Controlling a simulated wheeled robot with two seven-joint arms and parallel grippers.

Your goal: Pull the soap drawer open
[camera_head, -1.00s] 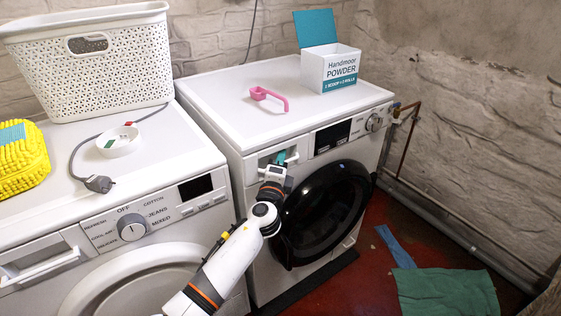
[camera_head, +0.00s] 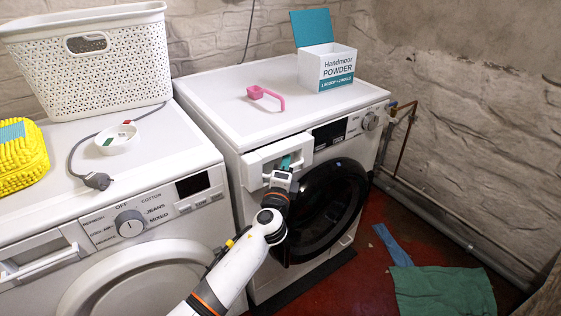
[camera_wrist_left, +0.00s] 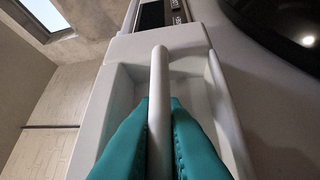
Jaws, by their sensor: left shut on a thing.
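The soap drawer (camera_head: 258,167) is at the upper left of the right-hand washing machine's front. Its white front stands out from the machine, so it is partly open. My left gripper (camera_head: 285,164) is at the drawer's handle, with its teal fingers on it. In the left wrist view, the teal fingers (camera_wrist_left: 159,135) lie on both sides of the white handle bar (camera_wrist_left: 158,80) and are shut on it. The drawer's front (camera_wrist_left: 118,75) surrounds the handle as a recess. The inside of the drawer is hidden. My right gripper is not in view.
The round black door (camera_head: 335,200) is just right of my left arm. On top of the machine are a pink scoop (camera_head: 266,96) and a powder box (camera_head: 327,67). The other washer (camera_head: 150,215) stands on the left. Green cloth (camera_head: 440,291) lies on the red floor.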

